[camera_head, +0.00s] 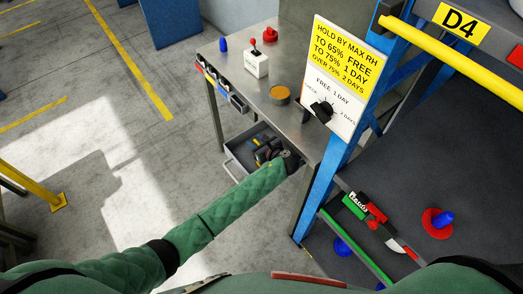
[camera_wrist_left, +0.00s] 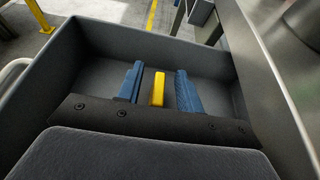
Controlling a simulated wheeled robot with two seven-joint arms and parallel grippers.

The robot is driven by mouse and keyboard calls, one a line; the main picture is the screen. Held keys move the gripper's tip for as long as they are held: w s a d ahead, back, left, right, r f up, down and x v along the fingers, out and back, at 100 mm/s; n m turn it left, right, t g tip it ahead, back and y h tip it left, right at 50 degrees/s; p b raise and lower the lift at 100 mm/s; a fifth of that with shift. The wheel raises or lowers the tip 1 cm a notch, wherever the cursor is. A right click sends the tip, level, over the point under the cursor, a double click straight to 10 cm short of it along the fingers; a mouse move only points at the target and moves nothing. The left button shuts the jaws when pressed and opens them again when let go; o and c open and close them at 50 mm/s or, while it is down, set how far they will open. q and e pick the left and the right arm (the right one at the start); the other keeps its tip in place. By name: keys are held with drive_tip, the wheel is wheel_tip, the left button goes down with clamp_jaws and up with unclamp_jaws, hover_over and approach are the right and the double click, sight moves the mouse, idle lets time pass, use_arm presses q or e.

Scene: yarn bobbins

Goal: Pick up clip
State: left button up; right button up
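A small yellow block-like piece, which looks like the clip (camera_wrist_left: 157,89), lies in a grey open drawer (camera_wrist_left: 52,72) in the left wrist view. My left gripper (camera_wrist_left: 158,86) is open, with its two blue finger pads on either side of the clip and a gap visible on both sides. In the head view my left gripper (camera_head: 266,150) reaches down into the drawer (camera_head: 236,160) under the metal bench. The clip cannot be made out clearly there. My right gripper is not in view.
The metal bench (camera_head: 238,82) carries a white box with a red-topped lever (camera_head: 256,63), a blue bobbin (camera_head: 223,44) and an orange disc (camera_head: 279,95). A blue rack post (camera_head: 322,190) stands right of the arm. The shelf holds a red-and-blue bobbin (camera_head: 438,222).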

use_arm(q)
clamp_jaws()
